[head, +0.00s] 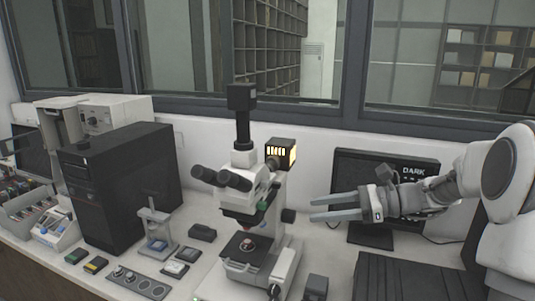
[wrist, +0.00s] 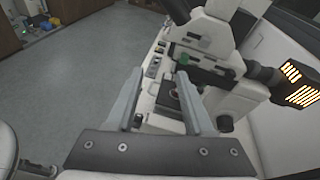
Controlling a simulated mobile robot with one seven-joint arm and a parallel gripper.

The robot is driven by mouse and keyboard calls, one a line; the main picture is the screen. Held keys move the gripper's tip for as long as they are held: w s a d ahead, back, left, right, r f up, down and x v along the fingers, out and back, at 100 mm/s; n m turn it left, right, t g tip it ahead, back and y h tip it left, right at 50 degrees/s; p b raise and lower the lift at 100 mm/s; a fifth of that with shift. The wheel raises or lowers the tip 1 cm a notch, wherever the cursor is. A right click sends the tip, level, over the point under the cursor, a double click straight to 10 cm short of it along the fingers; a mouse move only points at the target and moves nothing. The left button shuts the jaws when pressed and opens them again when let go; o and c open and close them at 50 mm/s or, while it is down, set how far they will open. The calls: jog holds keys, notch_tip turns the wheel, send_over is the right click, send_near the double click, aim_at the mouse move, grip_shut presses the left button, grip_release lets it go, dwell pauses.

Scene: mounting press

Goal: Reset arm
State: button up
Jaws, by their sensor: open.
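My gripper (head: 335,208) is at the right of the head view, held above the bench with its two long grey fingers pointing left toward the microscope. The fingers are apart with nothing between them. In the wrist view my gripper (wrist: 160,95) also shows both fingers spread and empty. The microscope (head: 245,205) stands upright in the middle of the bench, left of the fingertips and apart from them in the head view. The microscope (wrist: 205,40) shows beyond the fingers in the wrist view. A small press (head: 157,232) stands left of the microscope.
A monitor (head: 355,180) reading "DARK" stands behind my arm, with a dark keyboard-like panel (head: 395,280) in front. A black computer tower (head: 120,185) stands left. The lamp housing (head: 281,153) glows behind the microscope. Open floor (wrist: 75,75) shows left in the wrist view.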

jog(key=s+a+f+n+g+h, duration=0.25)
jog(key=s+n+h, duration=0.2)
jog(key=s, duration=0.45)
jog(key=s+a+f+n+g+h, duration=0.1)
jog(key=s+a+n+h, duration=0.35)
jog(key=s, duration=0.55)
jog(key=s+d+n+h, duration=0.3)
jog(key=s+n, duration=0.2)
jog(key=s, duration=0.2)
jog(key=d+n+t+h, duration=0.1)
jog(key=d+r+n+t+h, duration=0.1)
jog(key=n+t, duration=0.1)
jog(key=w+d+r+n+t, duration=0.1)
jog(key=n+t, duration=0.1)
jog(key=shift+d+t+h, duration=0.25)
jog(key=shift+d+h, duration=0.15)
